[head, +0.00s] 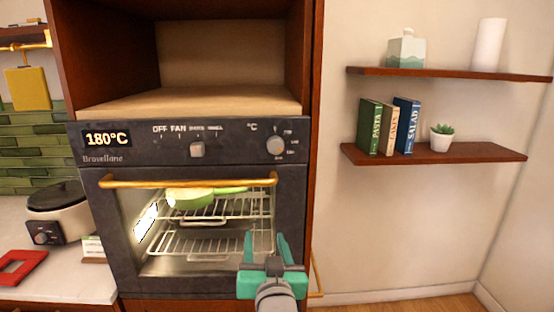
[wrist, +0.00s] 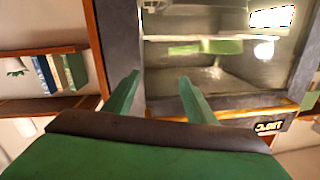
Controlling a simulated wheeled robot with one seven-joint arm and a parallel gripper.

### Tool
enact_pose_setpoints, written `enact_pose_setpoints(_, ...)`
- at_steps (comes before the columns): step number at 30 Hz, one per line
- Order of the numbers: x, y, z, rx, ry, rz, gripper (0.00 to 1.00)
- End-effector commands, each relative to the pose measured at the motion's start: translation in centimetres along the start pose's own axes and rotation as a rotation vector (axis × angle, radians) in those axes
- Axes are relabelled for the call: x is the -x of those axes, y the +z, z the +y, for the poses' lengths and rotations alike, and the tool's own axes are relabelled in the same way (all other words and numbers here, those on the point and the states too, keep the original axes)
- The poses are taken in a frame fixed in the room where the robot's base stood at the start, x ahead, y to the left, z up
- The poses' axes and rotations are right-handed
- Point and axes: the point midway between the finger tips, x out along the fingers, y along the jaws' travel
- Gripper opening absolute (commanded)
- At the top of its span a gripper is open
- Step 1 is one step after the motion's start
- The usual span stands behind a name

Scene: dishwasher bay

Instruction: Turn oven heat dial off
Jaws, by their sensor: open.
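The round oven heat dial (head: 276,146), pale grey under a °C mark, is at the right of the dark control panel in the head view. A mode knob (head: 197,150) sits to its left under OFF and FAN lettering. The display (head: 106,139) reads 180°C; it also shows upside down in the wrist view (wrist: 270,126). My gripper (head: 265,243), with teal fingers, is open and empty below the dial, in front of the oven door's lower right. The wrist view shows its fingers (wrist: 160,95) apart with nothing between them. I cannot make out the dial there.
A gold handle (head: 188,181) runs across the shut oven door. A green pan-like item (head: 190,199) sits on a rack inside the lit oven. A cooker (head: 57,213) stands on the left counter. Shelves (head: 435,153) with books and a plant hang on the right wall.

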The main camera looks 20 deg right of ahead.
Motion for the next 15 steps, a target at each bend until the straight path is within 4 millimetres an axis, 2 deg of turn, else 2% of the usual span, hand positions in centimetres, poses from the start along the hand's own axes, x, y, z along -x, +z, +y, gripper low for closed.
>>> enact_pose_setpoints(1, 0.0, -2.3, 0.0, 0.000, 0.001, 0.015, 0.51)
enact_pose_setpoints(9, 1.1, -12.1, 0.2, 0.002, 0.010, 0.041, 0.51)
enact_pose_setpoints(15, 3.0, -17.8, 0.1, 0.008, 0.016, 0.056, 0.51)
